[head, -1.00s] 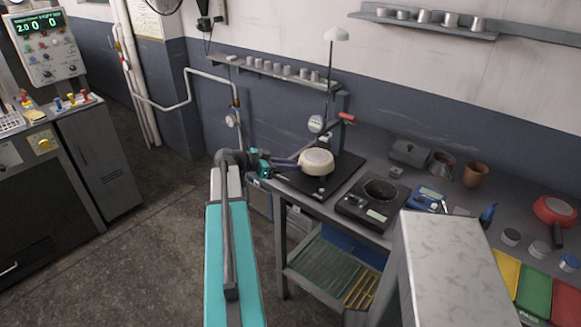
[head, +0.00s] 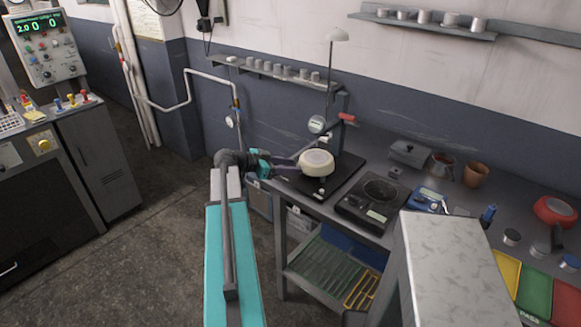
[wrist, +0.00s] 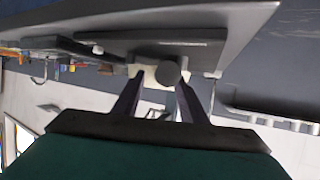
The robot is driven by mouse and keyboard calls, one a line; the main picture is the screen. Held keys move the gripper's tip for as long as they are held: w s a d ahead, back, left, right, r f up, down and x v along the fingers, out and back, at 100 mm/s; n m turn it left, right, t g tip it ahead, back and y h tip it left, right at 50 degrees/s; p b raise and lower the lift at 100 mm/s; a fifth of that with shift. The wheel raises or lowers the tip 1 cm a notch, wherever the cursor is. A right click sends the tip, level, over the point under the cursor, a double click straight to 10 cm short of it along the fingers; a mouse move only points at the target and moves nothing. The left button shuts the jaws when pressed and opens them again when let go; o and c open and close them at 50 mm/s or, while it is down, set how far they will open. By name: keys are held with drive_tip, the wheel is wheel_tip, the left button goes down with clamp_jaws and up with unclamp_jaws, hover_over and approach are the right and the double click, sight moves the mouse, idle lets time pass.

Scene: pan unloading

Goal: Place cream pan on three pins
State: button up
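The cream pan (head: 317,163) is a round, pale, shallow drum at the left end of the bench, over a black base plate (head: 343,178). My gripper (head: 297,168) reaches it from the left. In the wrist view, which is upside down, my gripper's two fingers (wrist: 160,84) close in on either side of the cream pan (wrist: 148,77), so it looks gripped. A dark grey round post end (wrist: 171,72) covers part of the pan there. The pan's underside and the three pins are hidden, so I cannot tell whether they touch.
A red-handled upright stand (head: 340,115) rises close behind the pan. A wall shelf (head: 275,70) holds small cylinders.

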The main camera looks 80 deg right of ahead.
drive_tip(key=shift+w+a, duration=0.1)
drive_tip(key=b+v, duration=0.4)
drive_tip(key=v, duration=0.9)
drive_tip(key=shift+a+r, duration=0.15)
drive_tip(key=shift+w, duration=0.25)
idle(0.5)
